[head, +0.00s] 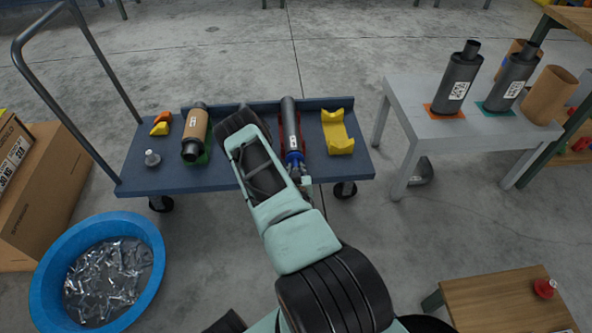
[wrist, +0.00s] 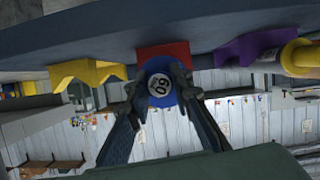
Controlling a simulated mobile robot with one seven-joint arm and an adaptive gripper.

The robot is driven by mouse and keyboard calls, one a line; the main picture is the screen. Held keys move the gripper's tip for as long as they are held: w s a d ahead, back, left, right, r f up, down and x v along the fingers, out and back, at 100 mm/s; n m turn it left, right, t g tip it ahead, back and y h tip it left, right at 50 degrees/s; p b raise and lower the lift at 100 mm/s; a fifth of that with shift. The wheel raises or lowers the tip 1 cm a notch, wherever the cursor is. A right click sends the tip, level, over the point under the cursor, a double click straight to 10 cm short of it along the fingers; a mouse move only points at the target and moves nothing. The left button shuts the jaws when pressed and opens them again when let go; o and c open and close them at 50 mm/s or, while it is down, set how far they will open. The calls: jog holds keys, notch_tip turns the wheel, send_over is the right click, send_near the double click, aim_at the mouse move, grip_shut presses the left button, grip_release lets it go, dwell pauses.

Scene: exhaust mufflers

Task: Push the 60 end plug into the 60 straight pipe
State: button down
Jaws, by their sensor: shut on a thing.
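The dark straight pipe (head: 289,118) lies in a red cradle (head: 305,132) on the blue-grey cart, its near end toward me. The blue end plug (head: 294,157) is at that near end. In the wrist view the plug (wrist: 161,90) shows its round face with a "60" label. My gripper (head: 299,170) is shut on it, with one finger on each side in the wrist view (wrist: 162,95). The red cradle (wrist: 163,52) is right behind the plug there. The plug hides the pipe's opening, so I cannot tell how deep it sits.
The cart (head: 225,180) also carries a yellow cradle (head: 337,132), a brown-sleeved muffler (head: 195,132) and a small grey plug (head: 152,158). A purple cradle (wrist: 250,47) shows in the wrist view. A grey table (head: 420,128) stands right; a blue tub (head: 45,255) stands left.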

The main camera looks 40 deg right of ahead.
aim_at(296, 168)
jog(key=shift+w+d, duration=0.1)
jog(key=shift+w, duration=0.1)
jog(key=shift+w+d, duration=0.2)
jog(key=shift+w, duration=0.05)
jog(key=shift+w+d, duration=0.1)
jog(key=shift+w, duration=0.1)
jog(key=c, duration=1.7)
grip_release()
jog(key=shift+o, duration=0.2)
jog(key=shift+v, duration=3.8)
